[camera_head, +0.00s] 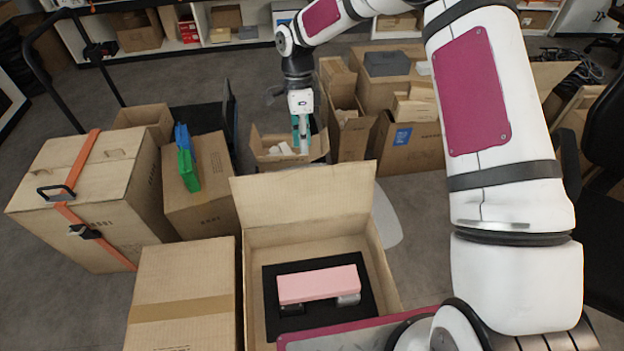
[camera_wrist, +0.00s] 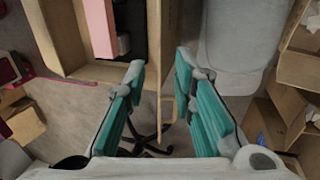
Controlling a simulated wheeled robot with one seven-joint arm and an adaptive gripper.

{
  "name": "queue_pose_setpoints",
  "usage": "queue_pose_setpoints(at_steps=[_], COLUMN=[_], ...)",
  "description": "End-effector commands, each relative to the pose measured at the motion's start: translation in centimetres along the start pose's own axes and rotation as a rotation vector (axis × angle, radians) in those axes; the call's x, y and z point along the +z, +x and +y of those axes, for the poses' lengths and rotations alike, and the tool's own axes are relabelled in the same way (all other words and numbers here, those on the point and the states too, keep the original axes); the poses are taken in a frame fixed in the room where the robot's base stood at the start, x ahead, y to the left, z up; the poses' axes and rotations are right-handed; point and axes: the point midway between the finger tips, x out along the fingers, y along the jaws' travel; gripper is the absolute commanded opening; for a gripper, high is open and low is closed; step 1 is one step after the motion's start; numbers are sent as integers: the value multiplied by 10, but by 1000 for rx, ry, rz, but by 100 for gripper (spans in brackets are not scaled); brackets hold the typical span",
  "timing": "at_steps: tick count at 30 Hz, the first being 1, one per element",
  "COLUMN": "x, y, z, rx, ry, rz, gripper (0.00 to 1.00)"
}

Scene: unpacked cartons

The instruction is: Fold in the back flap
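The open carton (camera_head: 384,287) stands in front of me. Its back flap (camera_head: 305,197) stands up, leaning slightly back. Inside, a pink block (camera_head: 320,284) lies on a black insert (camera_head: 357,310); both show at the upper left of the wrist view. My gripper (camera_head: 302,138) appears beyond the flap's top edge in the head view. In the wrist view, my gripper (camera_wrist: 160,68) has its teal fingers spread apart. The flap (camera_wrist: 161,45) shows nearly edge-on in the gap between them. I cannot tell whether either finger touches it or how deep it sits.
A closed carton (camera_head: 185,290) stands directly left of the open one. A strapped carton (camera_head: 85,195) is farther left. Behind the flap is a small open carton (camera_head: 290,153), with more cartons (camera_head: 410,148) to its right. A pale chair seat (camera_head: 385,222) is behind right.

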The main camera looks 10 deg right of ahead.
Motion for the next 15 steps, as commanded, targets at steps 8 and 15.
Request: queue_pose_setpoints(at_steps=[8,15], x=[-1,-1], y=[46,93], z=[1,0], rx=[4,3], ry=[-3,-3], rz=[0,0], gripper=[24,24])
